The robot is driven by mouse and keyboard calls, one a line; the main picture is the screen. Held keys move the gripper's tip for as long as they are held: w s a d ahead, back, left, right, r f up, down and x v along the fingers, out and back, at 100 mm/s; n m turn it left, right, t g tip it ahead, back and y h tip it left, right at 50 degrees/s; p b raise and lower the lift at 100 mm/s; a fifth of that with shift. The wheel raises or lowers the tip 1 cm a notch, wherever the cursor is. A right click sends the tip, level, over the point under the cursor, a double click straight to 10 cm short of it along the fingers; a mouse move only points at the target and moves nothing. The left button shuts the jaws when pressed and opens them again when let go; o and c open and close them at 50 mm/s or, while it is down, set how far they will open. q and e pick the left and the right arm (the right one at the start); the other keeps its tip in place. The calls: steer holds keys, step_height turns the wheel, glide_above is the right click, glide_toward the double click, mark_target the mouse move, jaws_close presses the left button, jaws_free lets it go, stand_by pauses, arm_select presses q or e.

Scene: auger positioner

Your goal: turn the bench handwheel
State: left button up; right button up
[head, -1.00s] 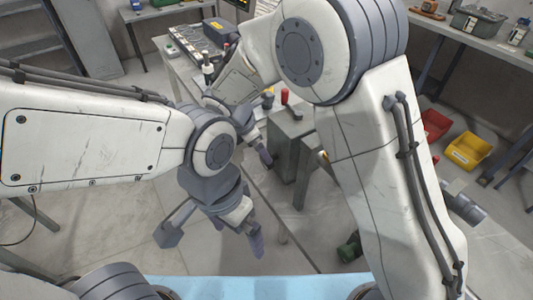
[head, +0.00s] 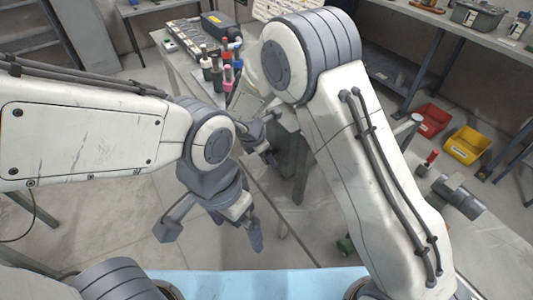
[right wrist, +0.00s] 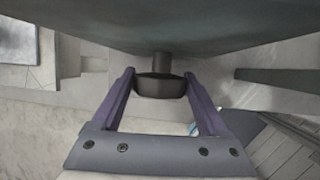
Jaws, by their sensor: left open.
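In the right wrist view, a dark round knob (right wrist: 160,86) hangs on a short stem under a large grey surface (right wrist: 160,30). I cannot tell whether it belongs to the bench handwheel; no full wheel rim shows. The fingers of my right gripper (right wrist: 160,92) are apart, one on each side of the knob; contact is unclear. In the head view, my right gripper (head: 267,135) is by the grey bench block (head: 292,160), which my right arm partly covers. My left gripper (head: 208,232) is open and empty, low in front of the bench.
Several bottles (head: 212,70) stand on the bench at the back. A red bin (head: 432,121) and a yellow bin (head: 467,146) sit at the right. A red handle (head: 430,159) rises right of my right arm, near a grey cylinder (head: 460,195).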

steer(key=c, duration=0.8)
steer(key=shift+o, duration=0.2)
steer(key=b, duration=0.3)
steer(key=shift+f+t+y+b, duration=0.2)
steer(key=shift+t+y+b, duration=0.1)
steer(key=shift+t+b, duration=0.1)
steer(key=shift+r, duration=0.3)
steer(key=o, duration=1.3)
steer(key=v, duration=1)
steer(key=shift+s+p, duration=0.2)
steer(key=shift+p, duration=0.2)
steer(key=shift+r, duration=0.15)
